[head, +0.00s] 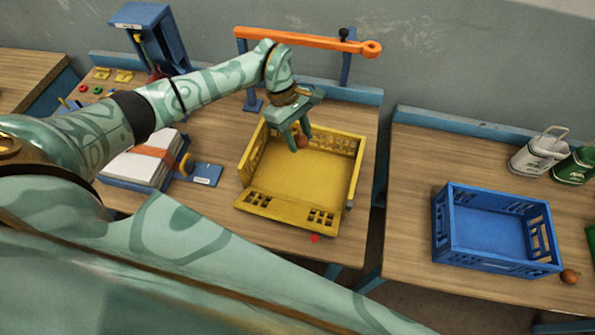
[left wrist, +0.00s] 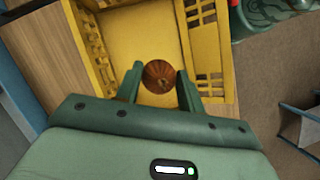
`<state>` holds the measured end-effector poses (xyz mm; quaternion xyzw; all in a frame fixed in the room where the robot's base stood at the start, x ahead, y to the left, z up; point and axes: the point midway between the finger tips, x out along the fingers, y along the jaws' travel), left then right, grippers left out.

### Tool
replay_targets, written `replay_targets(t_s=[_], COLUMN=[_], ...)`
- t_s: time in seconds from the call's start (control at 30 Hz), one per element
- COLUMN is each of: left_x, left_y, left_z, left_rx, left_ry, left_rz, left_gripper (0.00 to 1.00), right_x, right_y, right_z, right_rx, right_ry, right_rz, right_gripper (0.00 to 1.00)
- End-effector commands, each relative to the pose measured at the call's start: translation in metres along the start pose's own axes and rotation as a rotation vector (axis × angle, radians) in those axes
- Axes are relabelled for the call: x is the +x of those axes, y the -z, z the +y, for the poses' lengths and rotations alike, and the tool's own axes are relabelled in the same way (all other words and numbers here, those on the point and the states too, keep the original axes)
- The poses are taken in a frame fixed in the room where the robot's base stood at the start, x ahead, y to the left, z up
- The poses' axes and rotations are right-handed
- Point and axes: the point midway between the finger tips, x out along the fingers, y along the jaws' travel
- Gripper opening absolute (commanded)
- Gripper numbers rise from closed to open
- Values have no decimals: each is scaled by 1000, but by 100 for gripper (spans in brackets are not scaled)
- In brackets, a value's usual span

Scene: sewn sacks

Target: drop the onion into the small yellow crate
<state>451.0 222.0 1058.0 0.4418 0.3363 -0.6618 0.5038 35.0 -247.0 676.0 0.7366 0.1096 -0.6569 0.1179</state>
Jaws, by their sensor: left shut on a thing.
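The onion (head: 302,142) is brown and round. My left gripper (head: 297,140) is shut on it and holds it over the back part of the yellow crate (head: 262,205). In the left wrist view the onion (left wrist: 159,76) sits between the two green fingers (left wrist: 160,84), with the yellow crate (left wrist: 135,35) beneath. The crate floor looks empty where it shows. The exact height of the onion above the floor is hard to tell. My right gripper is not in view.
A blue crate (head: 441,220) stands on the right table, with a second brown round thing (head: 569,276) beside it. An orange bar (head: 310,42) on blue posts stands behind the yellow crate. White sacks (head: 140,165) lie left of it. A gap separates the tables.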

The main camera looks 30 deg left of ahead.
Motion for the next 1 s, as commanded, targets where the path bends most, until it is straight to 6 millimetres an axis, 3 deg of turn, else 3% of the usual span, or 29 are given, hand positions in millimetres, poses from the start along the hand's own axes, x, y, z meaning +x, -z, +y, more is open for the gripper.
replay_targets(t_s=[0.03, 0.07, 0.13, 0.43, 0.57, 1.0], left_x=[-1, -1, -1, -2, -14, -125], left_y=[0, 0, 0, 0, 1, 1], left_z=[0, 0, 0, 0, 1, 1], left_rx=[0, 0, 0, 0, 1, 0], left_ry=[0, 0, 0, -1, -3, -4], left_rz=[0, 0, 0, 1, 4, 4], left_gripper=[17, 44, 63, 64, 64, 64], right_x=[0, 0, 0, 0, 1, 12], right_y=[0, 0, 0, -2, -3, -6], right_z=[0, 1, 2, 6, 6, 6], right_rx=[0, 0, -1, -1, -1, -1], right_ry=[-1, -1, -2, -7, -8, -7], right_rz=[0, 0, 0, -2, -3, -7], right_gripper=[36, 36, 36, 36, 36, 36])
